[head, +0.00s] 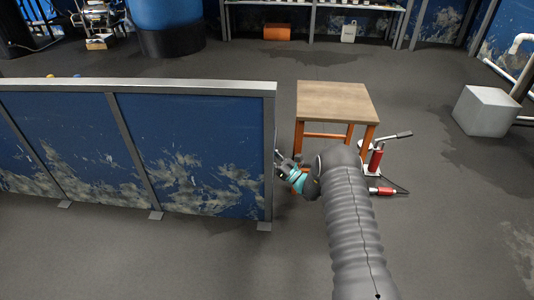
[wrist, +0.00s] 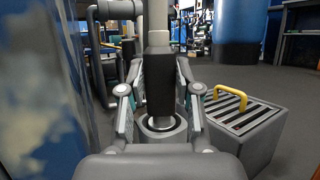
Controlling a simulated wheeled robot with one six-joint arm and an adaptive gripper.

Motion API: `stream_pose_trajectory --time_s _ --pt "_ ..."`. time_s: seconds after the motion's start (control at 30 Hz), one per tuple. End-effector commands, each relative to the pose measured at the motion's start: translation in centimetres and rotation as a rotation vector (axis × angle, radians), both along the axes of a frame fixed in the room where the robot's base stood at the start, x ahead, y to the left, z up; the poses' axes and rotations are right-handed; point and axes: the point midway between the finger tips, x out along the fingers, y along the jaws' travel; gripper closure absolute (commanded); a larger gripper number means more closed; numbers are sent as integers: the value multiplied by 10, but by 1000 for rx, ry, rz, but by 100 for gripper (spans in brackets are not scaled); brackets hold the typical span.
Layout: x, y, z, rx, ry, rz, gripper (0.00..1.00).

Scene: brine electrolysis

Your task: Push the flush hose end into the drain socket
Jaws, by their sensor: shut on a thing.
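My gripper (wrist: 160,72) is shut on a dark, blocky piece (wrist: 158,80), with one finger on each side. A grey tube (wrist: 157,18) shows directly above this piece in the wrist view. It looks like the flush hose end, but I cannot tell for sure. A round metal ring with a pale centre (wrist: 162,127) lies below it. I cannot tell whether the ring is the drain socket or part of my gripper. In the head view my gripper (head: 283,163) is beside the end post of the blue partition, and what it holds is hardly visible.
The blue partition (head: 185,150) stands close on the left. A wooden-topped table (head: 337,102) stands beyond my arm, with a red jack-like tool (head: 376,158) beside it. A grey box (wrist: 235,125) with a slatted top and a yellow handle (wrist: 236,88) is right of my gripper.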

Motion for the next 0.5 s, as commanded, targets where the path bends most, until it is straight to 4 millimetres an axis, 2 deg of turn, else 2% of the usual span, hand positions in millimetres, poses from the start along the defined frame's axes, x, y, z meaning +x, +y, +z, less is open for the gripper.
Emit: stream_pose_trajectory --time_s 0.27,0.3,0.4,0.5 --pt "-1 0 -1 -1 2 0 100" --pt "-1 0 -1 -1 2 0 62" --pt "-1 0 -1 -1 3 1 38" --pt "-1 0 -1 -1 2 0 38"
